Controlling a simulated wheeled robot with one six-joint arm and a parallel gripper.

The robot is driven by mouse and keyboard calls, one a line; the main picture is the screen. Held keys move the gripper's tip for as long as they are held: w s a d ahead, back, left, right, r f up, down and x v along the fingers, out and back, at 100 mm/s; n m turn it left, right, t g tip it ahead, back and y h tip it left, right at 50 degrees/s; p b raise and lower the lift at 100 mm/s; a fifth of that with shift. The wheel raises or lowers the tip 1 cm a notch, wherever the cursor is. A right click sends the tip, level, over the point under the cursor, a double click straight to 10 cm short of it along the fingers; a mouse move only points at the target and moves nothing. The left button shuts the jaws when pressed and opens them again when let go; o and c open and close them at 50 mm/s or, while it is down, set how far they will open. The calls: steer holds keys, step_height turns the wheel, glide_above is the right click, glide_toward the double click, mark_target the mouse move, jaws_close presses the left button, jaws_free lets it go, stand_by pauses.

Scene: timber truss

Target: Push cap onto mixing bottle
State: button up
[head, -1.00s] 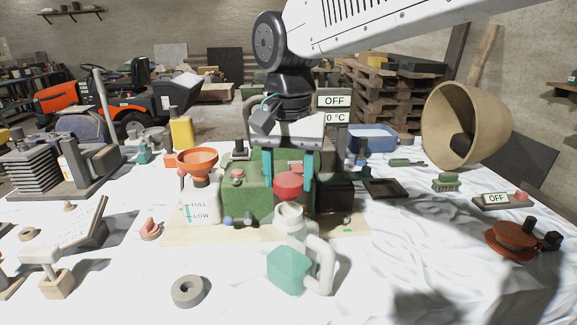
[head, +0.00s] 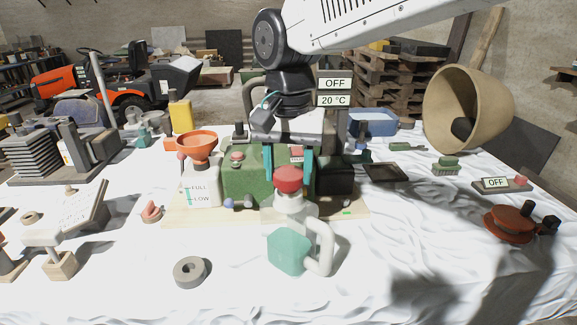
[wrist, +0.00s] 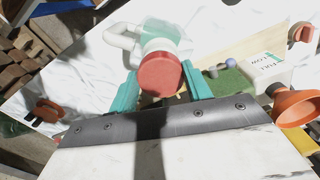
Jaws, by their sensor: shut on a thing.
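The mixing bottle (head: 289,250) stands upright near the middle of the table, with a pale neck and handle and a green lower body. The red cap (head: 288,179) is between the fingers of my gripper (head: 291,172), which is shut on it. The cap appears directly over the neck and hides the bottle's mouth. I cannot tell whether it is seated or just above. In the wrist view, the cap (wrist: 160,75) sits between the teal fingers, with the bottle (wrist: 151,36) behind it.
Behind the bottle is a green machine (head: 250,185) on a wooden board. A white FULL/LOW tank (head: 202,188) with an orange funnel (head: 196,146) stands left. A grey ring (head: 190,272) lies front left.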

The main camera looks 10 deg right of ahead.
steer(key=shift+f, duration=0.95)
steer(key=o, duration=1)
steer(key=shift+o, duration=0.2)
steer(key=shift+r, duration=2.95)
